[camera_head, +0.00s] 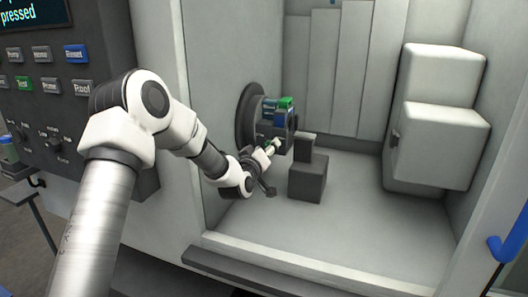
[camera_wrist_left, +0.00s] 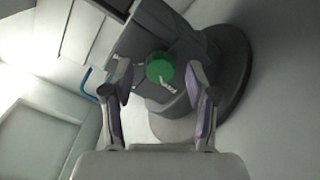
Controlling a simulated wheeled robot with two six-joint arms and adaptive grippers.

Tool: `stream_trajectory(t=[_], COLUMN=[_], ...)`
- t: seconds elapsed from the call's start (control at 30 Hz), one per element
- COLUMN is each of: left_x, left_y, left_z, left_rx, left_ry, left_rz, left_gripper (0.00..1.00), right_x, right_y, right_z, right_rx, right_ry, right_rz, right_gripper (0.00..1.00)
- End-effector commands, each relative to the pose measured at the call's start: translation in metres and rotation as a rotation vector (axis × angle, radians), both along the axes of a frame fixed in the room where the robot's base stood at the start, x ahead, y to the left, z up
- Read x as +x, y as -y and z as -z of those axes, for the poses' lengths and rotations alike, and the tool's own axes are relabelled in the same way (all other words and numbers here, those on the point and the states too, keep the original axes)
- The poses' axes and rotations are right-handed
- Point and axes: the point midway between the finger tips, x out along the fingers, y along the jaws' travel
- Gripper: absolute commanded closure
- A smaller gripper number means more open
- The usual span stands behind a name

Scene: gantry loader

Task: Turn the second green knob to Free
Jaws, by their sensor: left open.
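A round green knob (camera_wrist_left: 160,67) with a pale pointer shows in the left wrist view, on the dark grey round fixture (camera_wrist_left: 235,65). My left gripper (camera_wrist_left: 158,80) is open, with one finger on each side of the knob. I cannot tell whether the fingers touch it. In the head view my left gripper (camera_head: 268,152) is at the front of the dark chuck-like fixture (camera_head: 246,112) on the left wall. A green part (camera_head: 286,102) shows on top of that fixture, above the gripper. Any label near the knob is not readable. My right gripper is not in view.
A dark grey block (camera_head: 307,178) stands on the enclosure floor just right of the gripper. A large white housing (camera_head: 440,125) is on the right. A control panel (camera_head: 45,90) with buttons is at the left. The floor (camera_head: 350,225) in front is clear.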

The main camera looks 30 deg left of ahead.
Motion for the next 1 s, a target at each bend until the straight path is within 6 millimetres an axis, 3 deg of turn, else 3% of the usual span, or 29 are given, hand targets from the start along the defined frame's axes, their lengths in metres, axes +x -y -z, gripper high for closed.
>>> stream_trajectory(t=[0.17, 0.5, 0.67, 1.0], left_x=[-0.025, -0.103, -0.115, -0.115], left_y=[0.006, 0.025, 0.028, 0.028], left_z=[0.000, 0.000, 0.000, 0.000], left_rx=[-0.004, -0.004, -0.001, 0.000], left_ry=[0.000, 0.000, -0.001, 0.000], left_rz=[0.000, 0.000, 0.001, 0.000], left_gripper=[0.42, 0.42, 0.42, 0.42], right_x=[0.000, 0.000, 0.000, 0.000], right_y=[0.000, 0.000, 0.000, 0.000], right_z=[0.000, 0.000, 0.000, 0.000], right_rx=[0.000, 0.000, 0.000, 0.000], right_ry=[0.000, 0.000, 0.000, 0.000], right_rz=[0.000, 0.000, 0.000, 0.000], right_gripper=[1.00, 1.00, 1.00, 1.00])
